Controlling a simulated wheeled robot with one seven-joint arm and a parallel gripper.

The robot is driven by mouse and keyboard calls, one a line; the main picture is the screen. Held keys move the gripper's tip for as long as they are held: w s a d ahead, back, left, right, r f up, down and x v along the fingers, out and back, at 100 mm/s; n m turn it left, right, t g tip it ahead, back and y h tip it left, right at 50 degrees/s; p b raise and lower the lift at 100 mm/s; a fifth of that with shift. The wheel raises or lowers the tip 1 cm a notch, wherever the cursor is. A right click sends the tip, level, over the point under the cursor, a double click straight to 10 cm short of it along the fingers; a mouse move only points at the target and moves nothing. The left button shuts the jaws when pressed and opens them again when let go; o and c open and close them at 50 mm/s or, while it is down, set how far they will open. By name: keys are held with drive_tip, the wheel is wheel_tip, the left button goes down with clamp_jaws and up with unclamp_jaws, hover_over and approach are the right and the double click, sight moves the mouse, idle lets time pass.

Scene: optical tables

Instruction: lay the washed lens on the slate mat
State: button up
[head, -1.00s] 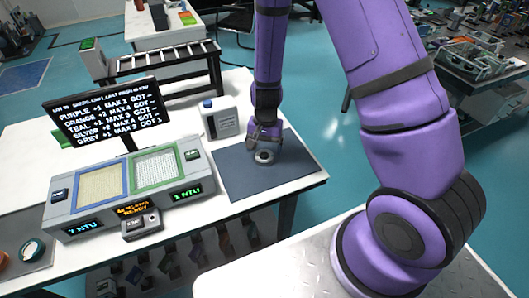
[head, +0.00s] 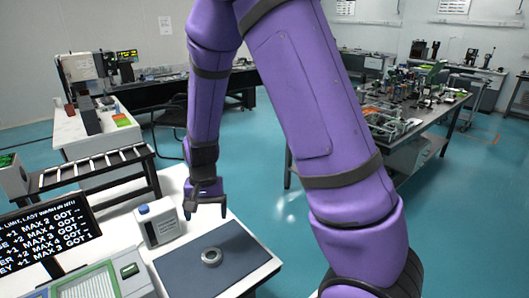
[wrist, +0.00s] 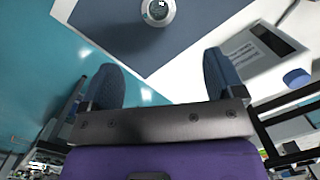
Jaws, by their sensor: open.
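The lens (head: 211,257), a small grey ring-shaped piece with a dark centre, lies flat on the slate mat (head: 180,270). It also shows at the top edge of the wrist view (wrist: 158,12), on the dark mat (wrist: 120,40). My gripper (head: 205,214) is open and empty, raised above the table near the far edge of the mat, clear of the lens. In the wrist view its two blue-grey fingers (wrist: 163,80) stand wide apart with nothing between them.
The two-pad washing station (head: 95,283) and the text screen (head: 45,238) are at the lower left. A roller rack (head: 90,170) is behind. Open floor lies right of the table.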

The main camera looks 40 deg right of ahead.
drive_tip(key=s+d+r+n+t, duration=0.2)
drive_tip(key=s+r, duration=0.4)
drive_tip(key=r, duration=0.6)
drive_tip(key=s+d+r+n+t, duration=0.2)
drive_tip(key=s+r, duration=0.5)
drive_tip(key=r, duration=0.4)
drive_tip(key=s+d+r+n+t+h, duration=0.1)
drive_tip(key=s+d+r+n+t, duration=0.1)
drive_tip(key=s+r, duration=0.3)
drive_tip(key=shift+s, duration=2.05)
